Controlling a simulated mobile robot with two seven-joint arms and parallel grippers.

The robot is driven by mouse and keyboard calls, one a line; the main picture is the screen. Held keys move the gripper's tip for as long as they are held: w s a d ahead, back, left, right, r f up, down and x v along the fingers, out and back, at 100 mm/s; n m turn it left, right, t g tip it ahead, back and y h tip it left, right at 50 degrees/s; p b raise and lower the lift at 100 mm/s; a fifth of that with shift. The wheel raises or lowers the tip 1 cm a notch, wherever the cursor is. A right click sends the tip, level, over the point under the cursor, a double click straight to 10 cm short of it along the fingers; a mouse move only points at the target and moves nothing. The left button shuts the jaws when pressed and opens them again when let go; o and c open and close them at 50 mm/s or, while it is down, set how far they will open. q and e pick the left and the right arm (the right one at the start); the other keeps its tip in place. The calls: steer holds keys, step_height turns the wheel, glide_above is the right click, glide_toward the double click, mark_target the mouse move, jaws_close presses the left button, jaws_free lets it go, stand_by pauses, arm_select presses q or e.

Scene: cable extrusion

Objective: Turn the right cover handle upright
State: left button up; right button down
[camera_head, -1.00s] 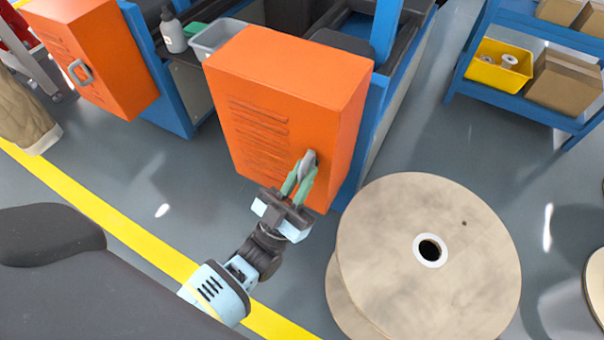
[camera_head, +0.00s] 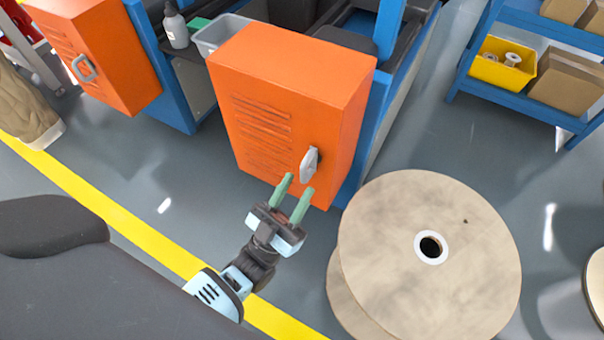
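The right orange cover (camera_head: 285,90) is a vented box on the blue machine. Its grey handle (camera_head: 310,165) sits near the lower right of its front and stands about upright, tilted slightly. My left gripper (camera_head: 296,190) is open, its two green fingers apart with nothing between them. It is below and in front of the handle, clear of it. My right gripper is not in view.
A large wooden cable reel (camera_head: 385,240) stands right of my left gripper. A left orange cover (camera_head: 95,55) with its own handle (camera_head: 84,68) is at upper left. A blue shelf (camera_head: 500,103) holds a yellow bin (camera_head: 487,70). Grey floor is free left of the gripper.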

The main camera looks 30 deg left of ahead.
arm_select(q)
steer(key=v, duration=0.3)
steer(key=shift+s+f, duration=0.15)
steer(key=shift+s, duration=0.05)
stand_by(0.3)
